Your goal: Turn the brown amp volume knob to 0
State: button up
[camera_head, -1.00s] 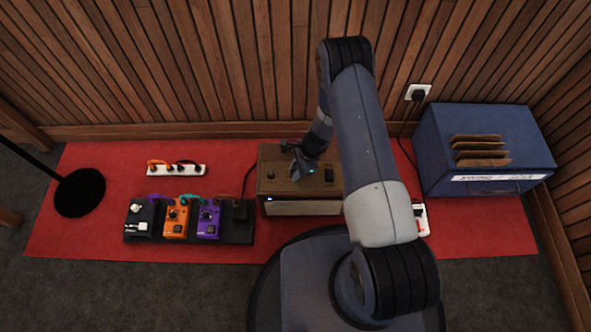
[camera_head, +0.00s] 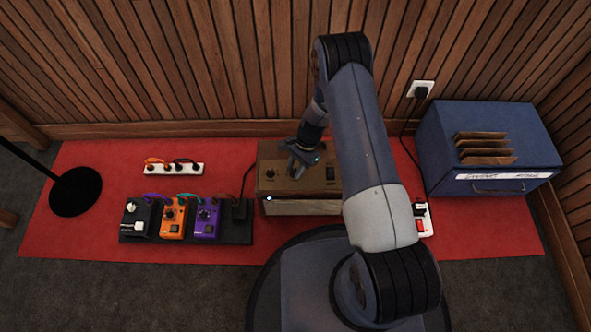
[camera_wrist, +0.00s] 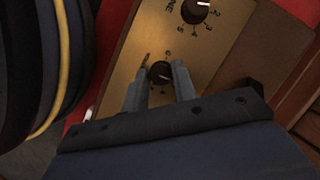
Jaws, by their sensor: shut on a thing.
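The brown amp (camera_head: 330,188) stands on the red mat near the wall. Its top panel also shows in the wrist view (camera_wrist: 112,80). My gripper (camera_head: 293,171) is over the middle of the amp's top, pointing down. In the wrist view my gripper (camera_wrist: 160,82) has a finger on each side of a dark round knob (camera_wrist: 160,72) and is shut on it. Scale numbers show partly around this knob; its label and exact setting cannot be read. A second black knob (camera_wrist: 195,10) with a white pointer line sits apart at the top of the wrist view.
A pedal board (camera_head: 187,237) with several pedals lies left of the amp, with a white power strip (camera_head: 174,169) behind it. A blue cabinet (camera_head: 485,135) stands at the right. A round black stand base (camera_head: 75,192) is at the far left.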

jog(key=n+b, duration=0.1)
jog(key=n, duration=0.1)
jog(key=n+g+h+b, duration=0.1)
jog(key=n, duration=0.1)
jog(key=shift+w+a+f+n, duration=0.1)
jog(key=shift+a+n, duration=0.05)
jog(key=shift+n, duration=0.15)
jog(key=n+h+b, duration=0.1)
jog(key=n, duration=0.1)
jog(key=n+h+b, duration=0.1)
jog(key=n, duration=0.1)
jog(key=shift+a+n+g, duration=0.15)
jog(key=shift+n+g, duration=0.15)
jog(key=n+h, duration=0.2)
jog(key=n, duration=0.2)
jog(key=shift+a+n+b, duration=0.1)
jog(key=shift+n+b, duration=0.2)
jog(key=shift+n+t+h, duration=0.6)
jog(key=shift+n+h, duration=0.2)
jog(key=shift+n, duration=1.4)
jog(key=o, duration=1)
jog(key=shift+a+r, duration=0.1)
jog(key=shift+r, duration=0.1)
